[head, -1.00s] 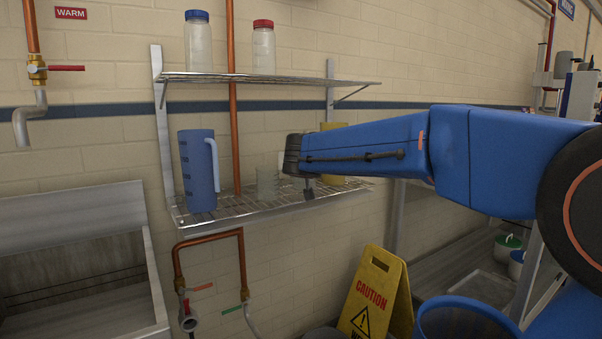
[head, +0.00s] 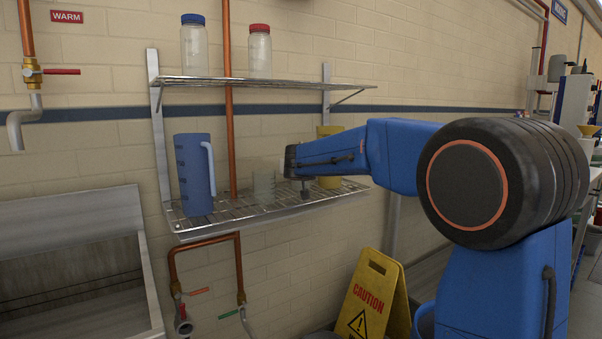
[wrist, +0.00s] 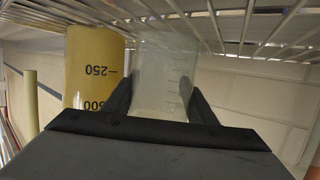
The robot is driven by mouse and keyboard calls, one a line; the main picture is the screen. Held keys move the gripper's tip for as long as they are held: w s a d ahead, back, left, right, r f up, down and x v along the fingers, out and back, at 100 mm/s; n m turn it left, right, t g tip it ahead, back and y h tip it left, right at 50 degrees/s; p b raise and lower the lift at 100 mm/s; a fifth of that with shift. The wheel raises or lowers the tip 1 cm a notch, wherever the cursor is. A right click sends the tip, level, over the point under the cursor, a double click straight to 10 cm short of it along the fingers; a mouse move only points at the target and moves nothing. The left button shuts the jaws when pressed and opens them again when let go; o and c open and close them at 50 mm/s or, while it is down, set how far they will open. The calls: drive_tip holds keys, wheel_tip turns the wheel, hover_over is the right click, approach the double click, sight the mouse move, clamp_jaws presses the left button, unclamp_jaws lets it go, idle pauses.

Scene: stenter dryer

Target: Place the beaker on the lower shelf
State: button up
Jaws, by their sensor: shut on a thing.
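The clear beaker (head: 264,184) is faint in the head view. It is upright at the lower shelf (head: 262,211), between the blue jug (head: 195,172) and the yellow jug (head: 329,181). My gripper (head: 280,174) reaches in from the right and is shut on the beaker. In the wrist view the beaker (wrist: 162,72) sits between both dark fingers (wrist: 160,104), and its end is close to the shelf wires (wrist: 240,25). I cannot tell whether it touches them. The yellow jug, marked 250, stands beside it there (wrist: 92,65).
The upper shelf (head: 265,83) holds a blue-capped bottle (head: 194,48) and a red-capped bottle (head: 259,52). A copper pipe (head: 229,125) runs behind the shelves. A sink (head: 70,255) is at left, a yellow caution sign (head: 371,295) below right.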

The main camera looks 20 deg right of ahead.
drive_tip(key=shift+f, duration=0.25)
drive_tip(key=shift+f, duration=0.1)
drive_tip(key=o, duration=1.1)
drive_tip(key=shift+c, duration=0.2)
